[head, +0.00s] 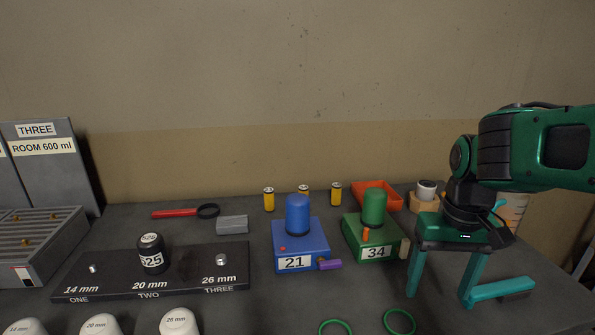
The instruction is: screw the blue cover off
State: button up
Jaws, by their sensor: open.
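The blue cover (298,214) stands upright as a rounded cylinder on top of the blue box (300,246) labelled 21, near the middle of the table. A small red button and a purple piece show on the box's front and side. My gripper (440,294) is at the right of the table, pointing down with its teal fingers spread apart. It is empty and well to the right of the blue cover, beyond the green box. Nothing hides the blue cover.
A green box (372,240) labelled 34, with a green cover (374,207), stands between the blue box and my gripper. An orange tray (377,193) and several yellow cylinders are behind. A dark rack (190,274) lies left. Green rings lie in front.

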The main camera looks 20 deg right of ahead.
jog(key=w+a+r+n, duration=0.2)
jog(key=w+r+n, duration=0.25)
jog(key=w, duration=0.45)
jog(key=n, duration=1.5)
send_near(297, 210)
jog(key=w, duration=0.1)
jog(key=w+f, duration=0.1)
jog(key=d, duration=0.1)
jog(key=shift+w+d+f, duration=0.1)
jog(key=shift+w+f, duration=0.15)
jog(key=shift+w, duration=0.15)
jog(key=shift+w+f+n, duration=0.1)
jog(key=shift+n, duration=0.15)
notch_tip(297, 210, down, 10)
jog(key=shift+f, duration=0.25)
jog(key=shift+c, duration=0.3)
jog(key=c, duration=1.2)
jog(key=n, duration=0.4)
jog(key=shift+r+n, duration=0.1)
jog(key=shift+n, duration=1)
